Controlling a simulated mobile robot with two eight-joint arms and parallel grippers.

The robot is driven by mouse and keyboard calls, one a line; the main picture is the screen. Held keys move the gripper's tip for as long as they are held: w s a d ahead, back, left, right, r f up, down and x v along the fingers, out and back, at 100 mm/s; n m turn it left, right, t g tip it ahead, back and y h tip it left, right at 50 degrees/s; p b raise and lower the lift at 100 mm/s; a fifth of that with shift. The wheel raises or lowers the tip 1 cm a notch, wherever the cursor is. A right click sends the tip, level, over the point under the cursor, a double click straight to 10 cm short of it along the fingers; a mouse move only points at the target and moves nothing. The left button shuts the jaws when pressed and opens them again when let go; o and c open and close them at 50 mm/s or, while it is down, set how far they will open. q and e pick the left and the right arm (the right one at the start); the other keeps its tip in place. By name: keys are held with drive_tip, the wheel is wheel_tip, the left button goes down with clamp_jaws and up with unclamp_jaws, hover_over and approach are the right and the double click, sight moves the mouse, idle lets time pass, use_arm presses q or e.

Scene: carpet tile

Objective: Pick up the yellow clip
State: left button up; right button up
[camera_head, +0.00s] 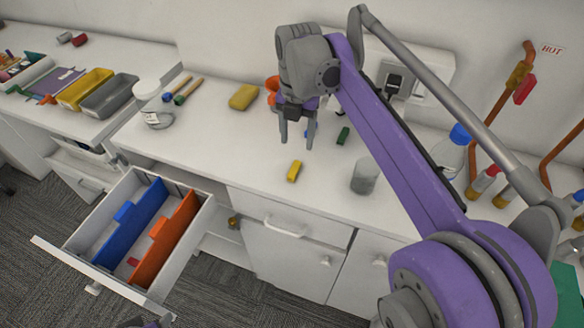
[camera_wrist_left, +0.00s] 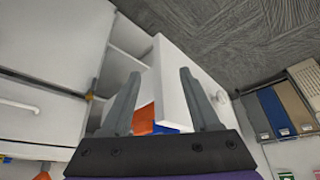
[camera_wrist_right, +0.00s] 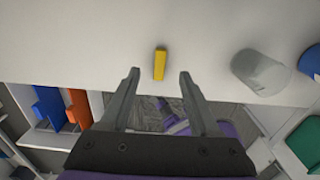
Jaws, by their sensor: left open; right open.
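The yellow clip (camera_head: 294,171) lies on the white counter (camera_head: 235,150), near its front edge. In the right wrist view the clip (camera_wrist_right: 160,64) is ahead of the fingertips, about midway between them, and nothing touches it. My right gripper (camera_head: 297,140) is open and empty above the counter, pointing down, just behind the clip in the head view. My left gripper (camera_wrist_left: 159,82) is open and empty in the left wrist view, near the open drawer. In the head view only a small part at the bottom edge may be my left arm.
A grey cup (camera_head: 364,176) stands right of the clip, and a green block (camera_head: 343,135) lies behind. A yellow sponge (camera_head: 243,97) is farther left. The open drawer (camera_head: 75,262) with blue and orange dividers juts out below the counter.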

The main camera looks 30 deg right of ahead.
sight(297, 164)
wheel_tip(297, 164, down, 8)
drive_tip(key=shift+s+f+b, duration=0.1)
drive_tip(key=shift+b, duration=0.2)
clamp_jaws()
idle(0.3)
